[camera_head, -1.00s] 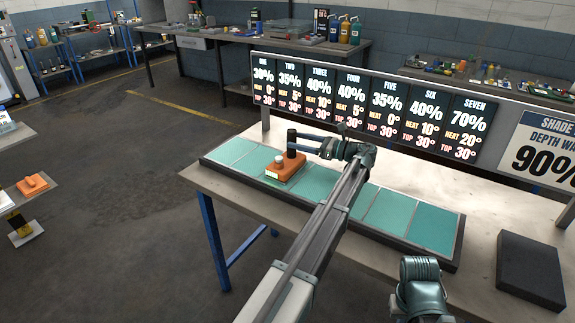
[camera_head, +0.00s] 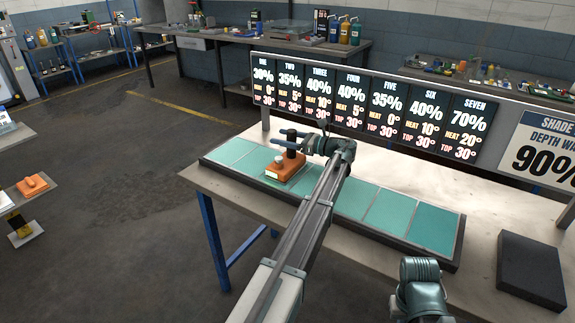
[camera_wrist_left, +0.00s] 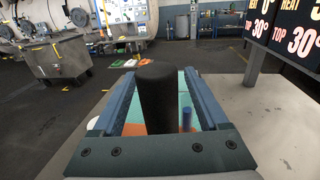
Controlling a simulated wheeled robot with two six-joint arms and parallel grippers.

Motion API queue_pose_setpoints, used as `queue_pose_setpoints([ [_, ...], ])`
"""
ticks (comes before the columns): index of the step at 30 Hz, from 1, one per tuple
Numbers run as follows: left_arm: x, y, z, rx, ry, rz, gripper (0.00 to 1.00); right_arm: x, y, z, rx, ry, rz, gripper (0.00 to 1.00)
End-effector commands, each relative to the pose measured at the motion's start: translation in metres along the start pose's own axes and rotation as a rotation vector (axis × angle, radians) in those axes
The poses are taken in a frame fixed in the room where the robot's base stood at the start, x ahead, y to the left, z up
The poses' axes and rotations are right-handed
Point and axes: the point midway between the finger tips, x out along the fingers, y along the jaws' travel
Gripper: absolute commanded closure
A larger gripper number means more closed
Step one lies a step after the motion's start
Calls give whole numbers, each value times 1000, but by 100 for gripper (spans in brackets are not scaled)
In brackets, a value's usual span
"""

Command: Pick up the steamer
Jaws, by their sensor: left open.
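The steamer (camera_head: 285,169) is an orange block with a black upright handle and a small pale knob. It sits on the teal panels of a long dark-framed tray (camera_head: 355,197) on the table. My left gripper (camera_head: 303,143) is at the handle in the head view. In the left wrist view, the steamer's black handle (camera_wrist_left: 157,97) stands between the two open fingers, with a gap to the finger on its right. Part of the orange body is hidden behind the gripper there. My right gripper is not in view; only a piece of that arm shows at the bottom.
A sign board (camera_head: 365,105) with numbered percentages stands along the back of the tray. A dark flat block (camera_head: 530,270) lies at the table's right. Another orange object (camera_head: 33,185) rests on a side table at far left. The tray's right panels are clear.

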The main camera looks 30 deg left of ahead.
Motion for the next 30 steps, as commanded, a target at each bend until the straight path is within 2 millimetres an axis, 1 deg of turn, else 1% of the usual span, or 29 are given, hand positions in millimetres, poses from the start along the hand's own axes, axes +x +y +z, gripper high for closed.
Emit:
queue_pose_setpoints([
  [1, 0, 0, 0, 0, 0, 0, 25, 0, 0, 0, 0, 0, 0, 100],
  [5, 0, 0, 0, 0, 0, 0, 48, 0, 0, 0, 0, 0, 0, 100],
  [6, 0, 0, 0, 0, 0, 0, 56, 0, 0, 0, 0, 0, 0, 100],
  [8, 0, 0, 0, 0, 0, 0, 66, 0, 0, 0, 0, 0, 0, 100],
  [9, 0, 0, 0, 0, 0, 1, 74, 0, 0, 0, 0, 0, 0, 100],
  [11, 0, 0, 0, 0, 0, 1, 84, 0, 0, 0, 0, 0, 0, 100],
  [12, 0, 0, 0, 0, 0, 1, 92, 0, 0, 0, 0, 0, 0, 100],
  [13, 0, 0, 0, 0, 0, 1, 97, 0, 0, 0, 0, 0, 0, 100],
  [14, 0, 0, 0, 0, 0, 1, 100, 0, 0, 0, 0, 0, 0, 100],
  [30, 0, 0, 0, 0, 0, 1, 100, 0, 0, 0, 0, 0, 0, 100],
])
